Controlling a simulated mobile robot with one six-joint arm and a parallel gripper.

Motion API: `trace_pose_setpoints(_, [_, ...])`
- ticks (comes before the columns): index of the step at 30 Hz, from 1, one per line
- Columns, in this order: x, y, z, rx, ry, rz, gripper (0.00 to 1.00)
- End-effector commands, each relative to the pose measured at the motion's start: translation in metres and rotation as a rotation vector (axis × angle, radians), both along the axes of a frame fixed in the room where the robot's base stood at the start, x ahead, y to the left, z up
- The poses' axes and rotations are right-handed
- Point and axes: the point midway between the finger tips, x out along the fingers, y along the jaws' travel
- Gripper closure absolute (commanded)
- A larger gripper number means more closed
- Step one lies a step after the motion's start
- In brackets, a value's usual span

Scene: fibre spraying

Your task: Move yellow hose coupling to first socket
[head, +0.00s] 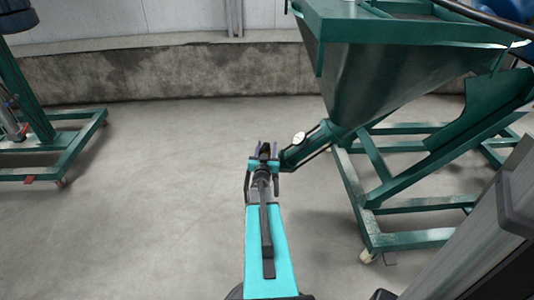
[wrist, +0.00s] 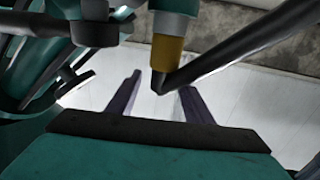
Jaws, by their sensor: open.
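The yellow hose coupling (wrist: 167,54) shows in the wrist view at upper middle, a brownish-yellow collar below a grey-green fitting. A dark hose or pipe (wrist: 235,48) runs from its lower end to the upper right. My gripper (wrist: 158,88) is open, with its two dark fingers apart. In the picture the coupling's lower end lies between the fingertips; I cannot tell whether they touch it. In the head view my gripper (head: 265,150) is beside the lower outlet of the green machine, and the coupling is too small to make out. I cannot make out which fitting is the first socket.
The green hopper machine (head: 385,85) stands on a wheeled frame at right, with a round gauge (head: 299,138) on its outlet arm. Another green wheeled frame (head: 75,150) stands at left. The concrete floor between them is clear up to the low wall (head: 190,75).

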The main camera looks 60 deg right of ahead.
Motion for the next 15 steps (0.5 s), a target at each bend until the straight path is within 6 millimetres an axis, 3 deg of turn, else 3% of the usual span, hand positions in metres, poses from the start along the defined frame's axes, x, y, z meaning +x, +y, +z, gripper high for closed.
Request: trace_pose_setpoints(15, [0.022,-0.040,-0.005,-0.001,0.000,0.000,0.53])
